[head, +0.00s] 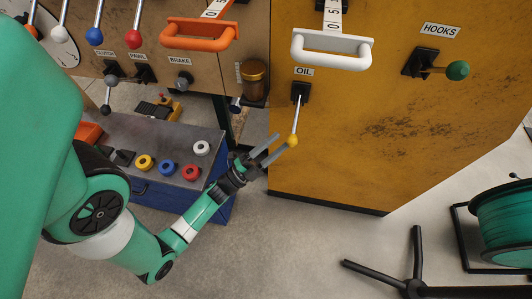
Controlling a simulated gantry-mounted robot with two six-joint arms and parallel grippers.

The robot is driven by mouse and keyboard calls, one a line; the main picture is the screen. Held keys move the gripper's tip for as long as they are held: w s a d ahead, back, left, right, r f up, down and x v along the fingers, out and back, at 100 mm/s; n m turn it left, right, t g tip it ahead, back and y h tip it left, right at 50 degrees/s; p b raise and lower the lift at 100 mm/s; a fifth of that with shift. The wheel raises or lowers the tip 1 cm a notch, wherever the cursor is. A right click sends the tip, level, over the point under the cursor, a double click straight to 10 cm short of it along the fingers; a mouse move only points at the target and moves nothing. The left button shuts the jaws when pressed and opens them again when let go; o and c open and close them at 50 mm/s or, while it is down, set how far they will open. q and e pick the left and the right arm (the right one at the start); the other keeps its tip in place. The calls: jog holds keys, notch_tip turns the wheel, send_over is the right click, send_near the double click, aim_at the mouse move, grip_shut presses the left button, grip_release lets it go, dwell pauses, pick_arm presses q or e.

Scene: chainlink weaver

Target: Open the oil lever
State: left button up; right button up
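The oil lever (297,114) sits on the yellow cabinet's front under the OIL label (304,72). Its thin rod hangs down from a black mount and ends in a yellow knob (293,141). My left gripper (283,143) reaches up from the lower left. Its two grey fingers are apart, with their tips right by the knob's left side. I cannot tell whether a finger touches the knob. My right gripper is not in view.
A white handle (332,51) juts out above the oil lever. The HOOKS lever with a green knob (457,70) is to the right. A blue button console (185,150) stands left of my gripper. A green spool (503,220) and a black stand (415,285) are lower right.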

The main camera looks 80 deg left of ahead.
pick_arm(q)
jog(key=v, duration=0.1)
jog(key=b+v, duration=0.1)
jog(key=v, duration=0.1)
jog(key=shift+s+a+f, duration=0.15)
jog(key=shift+f, duration=0.3)
jog(key=v, duration=0.7)
jog(key=shift+s+p, duration=0.25)
jog(key=shift+p, duration=0.1)
jog(key=shift+f, duration=0.1)
